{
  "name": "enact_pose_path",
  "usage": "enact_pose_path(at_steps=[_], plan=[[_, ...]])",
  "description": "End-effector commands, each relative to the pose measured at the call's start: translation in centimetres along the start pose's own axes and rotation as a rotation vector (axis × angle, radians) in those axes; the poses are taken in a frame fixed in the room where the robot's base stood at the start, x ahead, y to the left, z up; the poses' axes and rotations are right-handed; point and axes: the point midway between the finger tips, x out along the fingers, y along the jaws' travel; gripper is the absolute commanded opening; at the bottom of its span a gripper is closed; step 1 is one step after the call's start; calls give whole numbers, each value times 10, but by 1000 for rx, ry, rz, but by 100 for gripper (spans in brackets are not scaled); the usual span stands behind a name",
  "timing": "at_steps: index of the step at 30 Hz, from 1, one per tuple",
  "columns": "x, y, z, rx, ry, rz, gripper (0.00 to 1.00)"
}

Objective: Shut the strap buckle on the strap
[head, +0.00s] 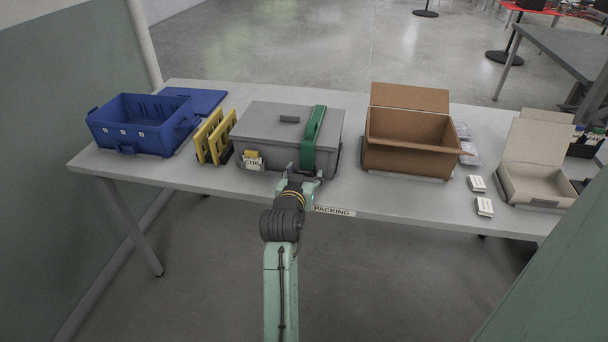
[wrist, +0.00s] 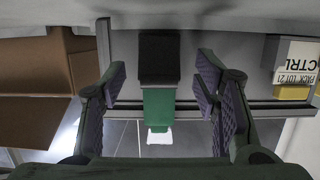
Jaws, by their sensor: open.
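A grey lidded box (head: 262,130) stands on the table with a green strap (head: 315,130) running over the right part of its lid and down the front. In the wrist view the strap (wrist: 158,108) hangs against the box's front, with a black strap buckle (wrist: 159,57) at one end of the visible green. I cannot tell from the pictures whether the buckle is closed. My gripper (head: 304,174) is at the box's front, low on the strap, and hides the buckle in the head view. In the wrist view my gripper (wrist: 162,78) is open, its purple-padded fingers apart on either side of the buckle and strap.
A label block (head: 253,161) sits at the box's front left. Yellow racks (head: 215,138) and a blue crate (head: 140,128) stand to the left. An open cardboard box (head: 410,140) stands close on the right, with small white boxes (head: 484,207) and a pale carton (head: 535,183) beyond.

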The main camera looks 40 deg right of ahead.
Motion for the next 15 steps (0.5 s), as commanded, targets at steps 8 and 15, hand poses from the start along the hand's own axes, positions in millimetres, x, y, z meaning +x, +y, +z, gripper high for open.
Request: enact_pose_path(at_steps=[8,15], plan=[[-4,0,0,0,0,0,56],[-45,0,0,0,1,-1,56]])
